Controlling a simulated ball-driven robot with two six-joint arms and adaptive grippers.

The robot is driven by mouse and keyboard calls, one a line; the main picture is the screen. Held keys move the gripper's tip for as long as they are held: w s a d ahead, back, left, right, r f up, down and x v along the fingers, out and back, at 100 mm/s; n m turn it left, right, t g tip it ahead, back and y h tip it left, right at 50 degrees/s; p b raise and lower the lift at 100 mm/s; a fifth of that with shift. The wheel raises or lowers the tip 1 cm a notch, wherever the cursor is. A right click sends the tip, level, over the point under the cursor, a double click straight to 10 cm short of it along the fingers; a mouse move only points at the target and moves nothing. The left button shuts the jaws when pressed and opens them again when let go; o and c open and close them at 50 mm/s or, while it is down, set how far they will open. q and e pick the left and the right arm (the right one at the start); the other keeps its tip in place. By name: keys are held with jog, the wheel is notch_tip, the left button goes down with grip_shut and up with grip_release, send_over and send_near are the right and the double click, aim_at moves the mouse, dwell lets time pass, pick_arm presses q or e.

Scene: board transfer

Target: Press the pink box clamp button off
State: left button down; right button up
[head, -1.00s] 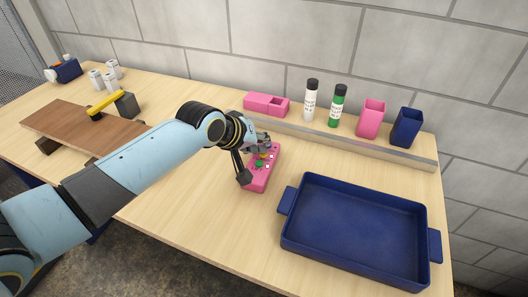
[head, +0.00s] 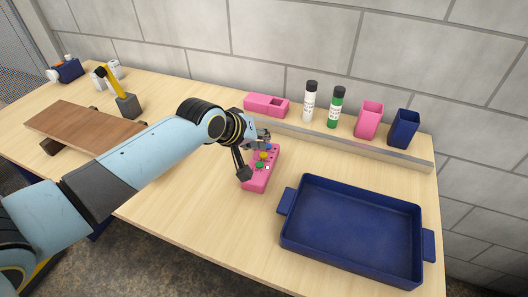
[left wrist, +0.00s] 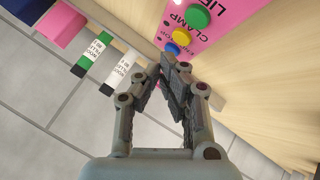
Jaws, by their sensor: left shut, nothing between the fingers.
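The pink button box (head: 255,184) lies on the table in front of my left gripper (head: 263,137). It has a green button (head: 260,165), a yellow button (head: 263,155) and a blue button. In the left wrist view the yellow button (left wrist: 182,36) is beside the CLAMP label and the blue button (left wrist: 171,48) is closest to the fingertips (left wrist: 168,62). My left gripper is shut and empty at the box's far end; contact cannot be told. The clamp (head: 126,105) stands at the brown board's far edge, its yellow handle (head: 114,82) raised. My right gripper is out of view.
The brown board (head: 80,128) lies at the left. A blue tray (head: 350,232) stands at the right. The table's front middle is clear.

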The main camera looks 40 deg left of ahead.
aim_at(261, 153)
pick_arm(q)
notch_tip(261, 153, up, 3)
jog(key=p, duration=0.2)
jog(key=shift+p, duration=0.4)
notch_tip(261, 153, up, 3)
jog(key=shift+f+p, duration=0.1)
jog(key=shift+p, duration=0.7)
